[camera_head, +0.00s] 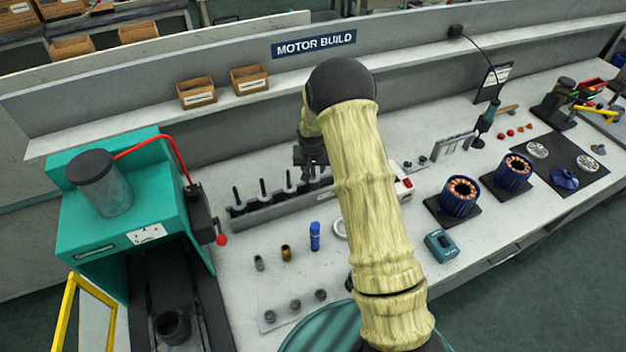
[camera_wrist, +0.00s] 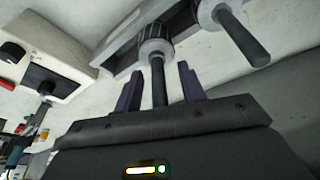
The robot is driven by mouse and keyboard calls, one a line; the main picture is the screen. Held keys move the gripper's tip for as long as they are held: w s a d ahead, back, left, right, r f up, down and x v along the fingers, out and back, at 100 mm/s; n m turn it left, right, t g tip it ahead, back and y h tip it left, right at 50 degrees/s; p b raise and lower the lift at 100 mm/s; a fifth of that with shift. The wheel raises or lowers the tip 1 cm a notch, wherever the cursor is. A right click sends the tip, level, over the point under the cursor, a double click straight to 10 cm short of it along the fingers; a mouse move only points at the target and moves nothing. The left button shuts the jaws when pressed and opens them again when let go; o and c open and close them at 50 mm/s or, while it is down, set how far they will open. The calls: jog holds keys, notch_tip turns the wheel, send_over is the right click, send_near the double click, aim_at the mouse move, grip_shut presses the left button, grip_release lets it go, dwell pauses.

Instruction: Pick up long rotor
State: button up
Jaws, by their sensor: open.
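A grey rack (camera_head: 285,208) on the bench holds a row of upright rotors with dark shafts, among them one at the left end (camera_head: 238,197) and one near the middle (camera_head: 289,182). My gripper (camera_head: 311,168) is over the right part of the rack. In the wrist view my gripper (camera_wrist: 160,88) is open, with a finger on each side of a rotor's dark shaft (camera_wrist: 159,84). That rotor's pale collar and dark body sit in the rack beyond. A second rotor (camera_wrist: 243,38) stands beside it, outside the fingers. I cannot tell which rotor is the long one.
A teal press (camera_head: 150,215) with a red-knobbed lever stands left of the rack. Two wound stators (camera_head: 460,196) (camera_head: 513,171) stand to the right. A white box (camera_wrist: 45,65) is close by at left in the wrist view.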

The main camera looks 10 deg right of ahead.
dwell(0.4)
grip_shut()
jog(key=shift+w+r, duration=0.1)
jog(key=shift+r, duration=0.45)
notch_tip(320, 180, up, 9)
jog(key=shift+r+b, duration=0.1)
jog(key=shift+b, duration=1.05)
